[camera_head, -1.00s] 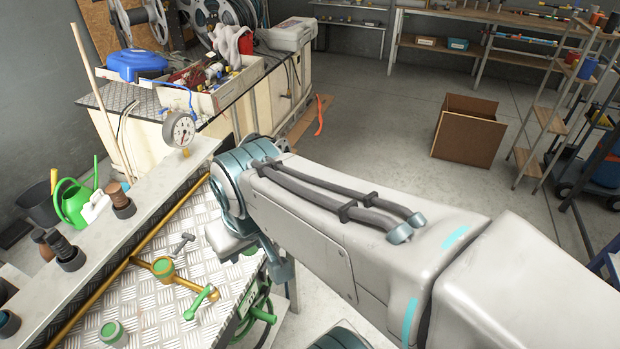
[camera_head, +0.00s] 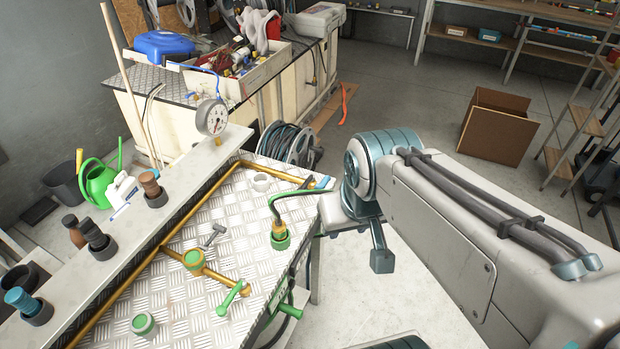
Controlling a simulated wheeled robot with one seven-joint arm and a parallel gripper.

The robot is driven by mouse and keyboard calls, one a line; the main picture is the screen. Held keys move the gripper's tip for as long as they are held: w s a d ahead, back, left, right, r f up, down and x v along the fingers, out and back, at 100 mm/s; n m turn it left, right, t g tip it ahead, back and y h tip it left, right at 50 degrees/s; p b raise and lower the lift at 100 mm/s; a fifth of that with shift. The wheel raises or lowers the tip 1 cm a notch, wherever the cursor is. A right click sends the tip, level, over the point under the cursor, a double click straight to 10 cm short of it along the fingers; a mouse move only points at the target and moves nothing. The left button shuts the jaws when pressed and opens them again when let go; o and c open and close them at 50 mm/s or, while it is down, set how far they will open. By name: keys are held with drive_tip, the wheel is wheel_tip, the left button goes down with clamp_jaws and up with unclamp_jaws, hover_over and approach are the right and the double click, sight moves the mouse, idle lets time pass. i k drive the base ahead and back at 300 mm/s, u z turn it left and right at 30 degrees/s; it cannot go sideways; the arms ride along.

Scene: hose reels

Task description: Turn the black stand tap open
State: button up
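I cannot tell for sure which fitting is the black stand tap. A dark and green curved pipe (camera_head: 276,208) rises from a brass fitting with a green collar (camera_head: 280,238) near the right edge of the metal-topped bench (camera_head: 180,298). To its left on the brass pipework are a grey lever (camera_head: 214,236), a green-capped fitting (camera_head: 194,260) and a green lever (camera_head: 232,297). My gripper (camera_head: 382,260) hangs beyond the bench's right edge, apart from these fittings. Its fingers are too unclear to show whether they are open.
A pressure gauge (camera_head: 212,118) stands on the grey ledge, which also holds several dark holders with fittings (camera_head: 96,240). A hose reel (camera_head: 290,146) stands behind the bench. A cardboard box (camera_head: 497,128) is on the floor at right. Open floor lies between.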

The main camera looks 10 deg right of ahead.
sight(311, 177)
drive_tip(key=u, duration=0.2)
drive_tip(key=k, duration=0.35)
drive_tip(key=z, duration=0.85)
drive_tip(key=i, duration=1)
drive_tip(key=u, duration=0.65)
